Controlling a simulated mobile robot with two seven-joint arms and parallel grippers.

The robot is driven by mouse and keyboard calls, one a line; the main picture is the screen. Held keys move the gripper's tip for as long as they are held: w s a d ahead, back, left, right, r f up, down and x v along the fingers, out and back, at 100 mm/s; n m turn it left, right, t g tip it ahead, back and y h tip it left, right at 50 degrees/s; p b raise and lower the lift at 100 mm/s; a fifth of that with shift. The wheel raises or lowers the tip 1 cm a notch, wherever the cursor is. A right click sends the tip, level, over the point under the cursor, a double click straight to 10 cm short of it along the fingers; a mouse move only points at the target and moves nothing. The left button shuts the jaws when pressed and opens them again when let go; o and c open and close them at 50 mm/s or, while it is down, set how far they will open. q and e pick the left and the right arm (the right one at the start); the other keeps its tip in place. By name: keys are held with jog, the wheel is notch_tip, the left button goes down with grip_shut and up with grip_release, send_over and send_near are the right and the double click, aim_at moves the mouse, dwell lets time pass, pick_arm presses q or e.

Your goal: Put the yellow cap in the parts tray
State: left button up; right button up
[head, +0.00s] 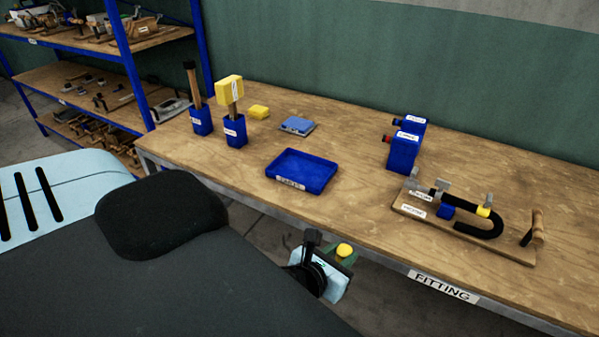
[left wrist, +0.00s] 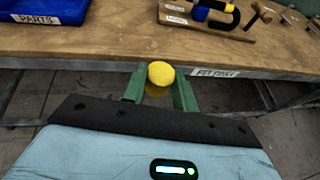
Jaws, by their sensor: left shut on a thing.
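The yellow cap (head: 344,250) is held in my left gripper (head: 341,254), just off the front edge of the bench in the head view. In the left wrist view the round yellow cap (left wrist: 160,73) sits between the two green fingers of my left gripper (left wrist: 159,90), which are shut on it. The parts tray (head: 303,168) is a shallow, empty blue tray on the bench, behind and left of the gripper in the head view. It also shows at the top left of the left wrist view (left wrist: 50,9), labelled PARTS. My right gripper is out of view.
A wooden fixture (head: 500,248) with a black curved clamp and yellow and blue pieces lies right of the tray. Blue boxes (head: 402,155) stand behind it.

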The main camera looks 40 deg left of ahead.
pick_arm(q)
jog(key=w+a+n+g+y, duration=0.2)
jog(key=w+a+n+y, duration=0.2)
jog(key=w+a, duration=0.2)
jog(key=w+a+f+n+g+y, duration=0.1)
jog(key=w+a+n+g+y, duration=0.2)
jog(key=w+a, duration=0.3)
jog(key=w+a+f+n+g+y, duration=0.1)
jog(key=w+a+n+g+y, duration=0.1)
jog(key=w+a+n+y, duration=0.2)
jog(key=shift+w+a+f+n+g+y, duration=0.2)
jog(key=shift+w+a, duration=0.3)
jog(key=shift+a, duration=0.75)
jog(key=shift+w+a+r+n+g, duration=0.1)
jog(key=shift+w+a+n, duration=0.3)
jog(key=shift+a, duration=0.9)
jog(key=shift+w+a+f+n+g+y, duration=0.1)
jog(key=shift+w+a, duration=0.5)
jog(key=shift+a, duration=0.65)
jog(key=shift+w+d+f+n+g, duration=0.2)
jog(key=shift+w+f+n+g, duration=0.1)
jog(key=shift+w+f, duration=0.15)
jog(key=shift+y, duration=0.3)
